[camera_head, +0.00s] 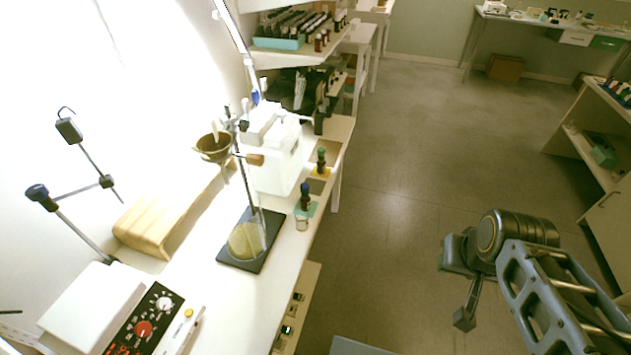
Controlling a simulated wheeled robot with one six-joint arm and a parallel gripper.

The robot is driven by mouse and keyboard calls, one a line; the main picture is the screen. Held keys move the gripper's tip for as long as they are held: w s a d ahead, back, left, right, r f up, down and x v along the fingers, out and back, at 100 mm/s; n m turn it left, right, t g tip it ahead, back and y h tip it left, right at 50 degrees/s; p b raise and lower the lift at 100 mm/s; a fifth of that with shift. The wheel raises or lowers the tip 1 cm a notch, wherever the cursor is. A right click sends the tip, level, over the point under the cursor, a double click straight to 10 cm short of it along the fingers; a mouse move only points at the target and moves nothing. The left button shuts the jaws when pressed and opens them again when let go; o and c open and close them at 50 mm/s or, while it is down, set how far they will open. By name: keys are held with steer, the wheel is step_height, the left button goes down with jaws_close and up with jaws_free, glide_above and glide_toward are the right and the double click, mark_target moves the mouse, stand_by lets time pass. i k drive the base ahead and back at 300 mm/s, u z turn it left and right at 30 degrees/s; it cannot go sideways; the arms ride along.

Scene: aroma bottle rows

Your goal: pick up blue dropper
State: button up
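The blue dropper (305,197) is a small dark bottle with a blue top. It stands upright on a teal mat (313,209) at the right edge of the white bench. My arm shows at the lower right, over the floor and well apart from the bench. The end of it, where my gripper (464,318) seems to be, is small and dark. I cannot make out two separate fingers or whether they are open. Nothing visible touches the blue dropper.
A green-topped bottle (321,160) stands behind on a yellow mat. A small clear jar (302,223) is just in front of the blue dropper. A flask (247,238) on a black stand base (226,250) is to the left. The floor between bench and arm is clear.

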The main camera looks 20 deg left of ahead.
mark_target(305, 187)
steer(key=u, duration=0.05)
steer(key=i, duration=2.85)
steer(key=u, duration=4.5)
